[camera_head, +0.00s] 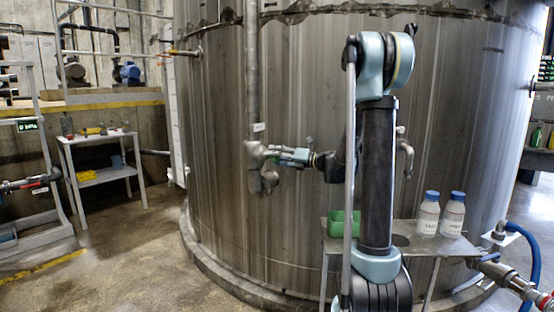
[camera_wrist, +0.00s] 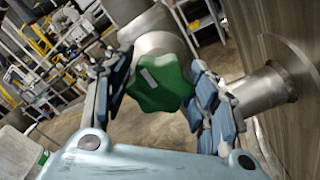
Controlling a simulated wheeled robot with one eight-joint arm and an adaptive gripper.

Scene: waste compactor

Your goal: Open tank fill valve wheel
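The tank fill valve wheel (camera_wrist: 160,82) is a green lobed knob with a pale mark on it. In the wrist view it sits between the two blue-padded fingers of my gripper (camera_wrist: 162,95), which appear to press on it from both sides. The wheel is on a grey metal valve body (camera_wrist: 152,30). In the head view my gripper (camera_head: 285,157) reaches left to the valve on the vertical pipe (camera_head: 252,75) in front of the tank. The wheel itself is mostly hidden there by the fingers.
The large steel tank (camera_head: 215,120) fills the middle. A small metal table holds white bottles with blue caps (camera_head: 429,215) and a green bin (camera_head: 338,222), close to my arm. A white side table (camera_head: 100,180) stands at left. Floor (camera_head: 140,240) there is clear.

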